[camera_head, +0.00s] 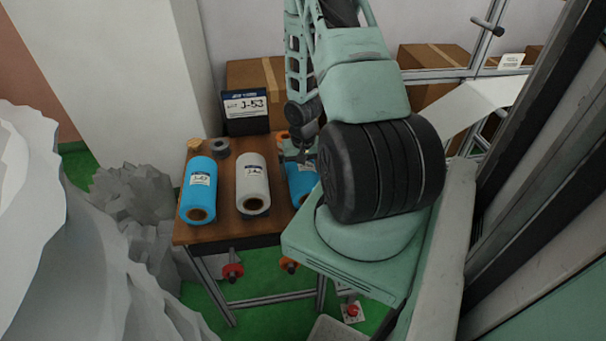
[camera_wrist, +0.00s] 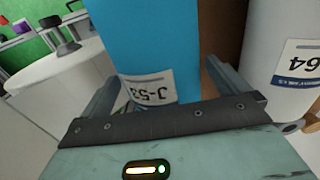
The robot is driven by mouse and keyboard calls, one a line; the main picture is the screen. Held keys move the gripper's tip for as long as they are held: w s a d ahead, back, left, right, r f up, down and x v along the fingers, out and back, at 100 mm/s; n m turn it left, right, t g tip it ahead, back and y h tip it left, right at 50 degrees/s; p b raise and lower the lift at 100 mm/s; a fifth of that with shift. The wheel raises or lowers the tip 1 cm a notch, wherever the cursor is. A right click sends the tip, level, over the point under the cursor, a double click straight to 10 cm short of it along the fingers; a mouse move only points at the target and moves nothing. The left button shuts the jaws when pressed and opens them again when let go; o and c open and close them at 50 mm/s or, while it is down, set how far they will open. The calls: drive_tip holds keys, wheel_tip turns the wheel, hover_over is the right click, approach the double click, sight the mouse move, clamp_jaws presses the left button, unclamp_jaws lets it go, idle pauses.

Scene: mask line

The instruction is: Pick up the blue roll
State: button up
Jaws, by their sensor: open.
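Two blue rolls lie on the wooden table in the head view. One blue roll (camera_head: 198,187) is at the left end. The other blue roll (camera_head: 301,184) is at the right, partly hidden by my arm and gripper (camera_head: 301,150). In the wrist view, a blue roll (camera_wrist: 150,35) with a white label reading J-53 lies between the two fingers of my gripper (camera_wrist: 163,62). The fingers are apart, one on each side of the roll. Contact with the roll cannot be told.
A white roll (camera_head: 252,183) lies between the blue ones; it shows close at right in the wrist view (camera_wrist: 285,45). A dark box with a J-53 sign (camera_head: 246,110) and a grey tape ring (camera_head: 220,147) are on the table (camera_head: 225,231). Grey forms crowd the left.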

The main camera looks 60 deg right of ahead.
drive_tip(key=shift+f, duration=1.05)
drive_tip(key=c, duration=1.1)
drive_tip(key=shift+o, duration=0.2)
drive_tip(key=shift+r, duration=0.1)
